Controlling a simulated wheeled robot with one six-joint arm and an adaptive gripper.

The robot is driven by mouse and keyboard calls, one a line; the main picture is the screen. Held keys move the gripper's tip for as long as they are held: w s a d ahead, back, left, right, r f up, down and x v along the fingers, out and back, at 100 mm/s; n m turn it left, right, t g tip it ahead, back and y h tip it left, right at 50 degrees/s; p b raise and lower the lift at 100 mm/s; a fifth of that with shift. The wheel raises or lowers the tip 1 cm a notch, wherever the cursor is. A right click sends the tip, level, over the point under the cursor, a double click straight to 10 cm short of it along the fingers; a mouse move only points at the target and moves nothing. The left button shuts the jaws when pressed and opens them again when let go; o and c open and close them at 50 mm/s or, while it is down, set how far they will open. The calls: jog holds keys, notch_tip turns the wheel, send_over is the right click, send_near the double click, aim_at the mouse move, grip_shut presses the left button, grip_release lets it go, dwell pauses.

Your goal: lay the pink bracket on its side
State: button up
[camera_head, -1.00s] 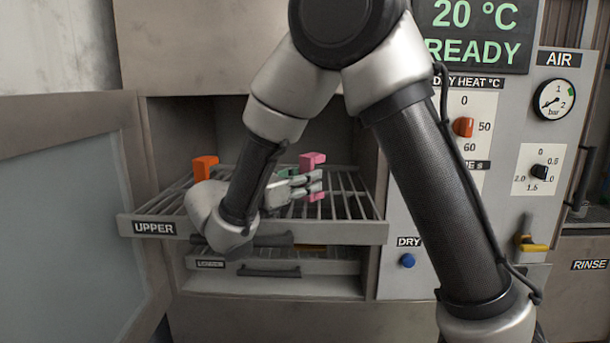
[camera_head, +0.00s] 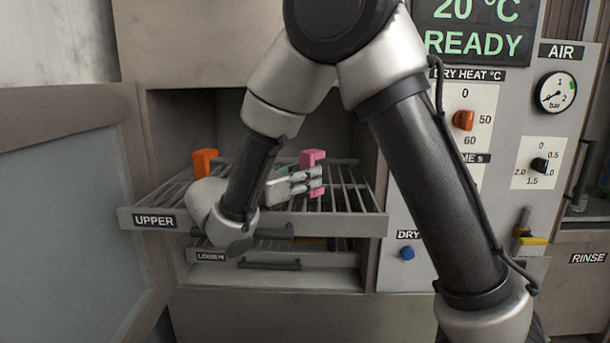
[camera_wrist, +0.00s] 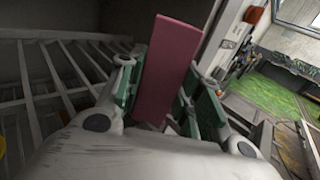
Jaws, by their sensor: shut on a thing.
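The pink bracket (camera_head: 313,158) is at the right part of the pulled-out upper rack (camera_head: 300,230), with its top jutting above my gripper. My gripper (camera_head: 308,182) reaches in from the left, low over the rack bars, and is shut on the bracket. In the wrist view the bracket (camera_wrist: 168,68) stands between the green-padded fingers (camera_wrist: 160,105), with its long face tilted a little to the right. The fingers hide its lower middle. I cannot tell whether its foot touches the bars.
An orange bracket (camera_head: 204,162) stands on the rack's left side. The lower rack (camera_head: 215,257) sits beneath. The open door (camera_head: 70,190) bounds the left, and the control panel (camera_head: 465,130) the right. Bare bars lie right of the pink bracket.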

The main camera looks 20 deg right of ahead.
jog(key=shift+s+f, duration=0.15)
jog(key=shift+f, duration=0.25)
